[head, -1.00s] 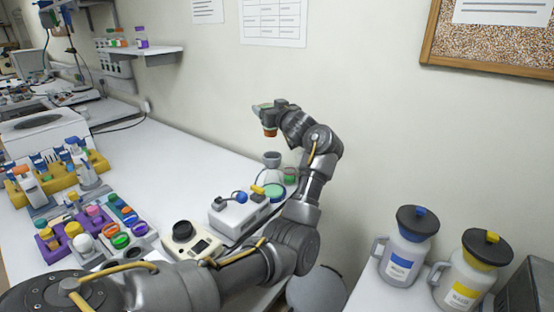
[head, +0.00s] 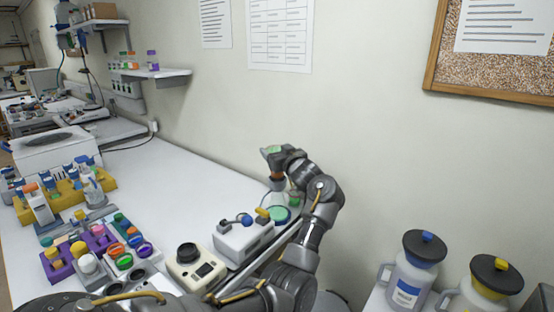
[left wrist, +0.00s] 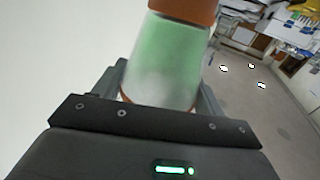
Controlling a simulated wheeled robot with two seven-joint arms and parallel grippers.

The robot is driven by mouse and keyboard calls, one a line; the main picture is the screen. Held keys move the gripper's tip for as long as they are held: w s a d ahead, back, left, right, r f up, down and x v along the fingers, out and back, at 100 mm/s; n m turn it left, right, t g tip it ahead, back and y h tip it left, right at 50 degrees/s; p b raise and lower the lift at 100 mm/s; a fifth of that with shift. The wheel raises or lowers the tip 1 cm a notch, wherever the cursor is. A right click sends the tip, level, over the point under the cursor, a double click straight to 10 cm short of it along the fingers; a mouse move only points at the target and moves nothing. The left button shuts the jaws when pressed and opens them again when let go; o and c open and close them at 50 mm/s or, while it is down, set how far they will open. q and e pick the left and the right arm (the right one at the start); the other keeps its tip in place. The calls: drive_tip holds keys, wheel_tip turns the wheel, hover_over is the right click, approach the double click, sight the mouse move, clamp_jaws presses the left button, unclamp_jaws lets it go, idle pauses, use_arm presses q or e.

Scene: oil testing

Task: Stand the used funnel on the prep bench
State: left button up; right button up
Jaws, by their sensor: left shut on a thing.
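My left gripper (head: 273,155) is shut on a translucent green jar (left wrist: 170,55) with orange-brown ends. My right gripper is not in view.
A white device with yellow and blue knobs (head: 243,233), a beige device (head: 193,268) and colourful racks (head: 100,252) crowd the near bench. White jugs (head: 412,270) stand at right. The bench's middle is clear.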

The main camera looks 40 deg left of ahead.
use_arm(q)
drive_tip(key=shift+f+p, duration=0.6)
drive_tip(key=shift+f, duration=0.8)
drive_tip(key=o, duration=1)
drive_tip(key=shift+f, duration=0.1)
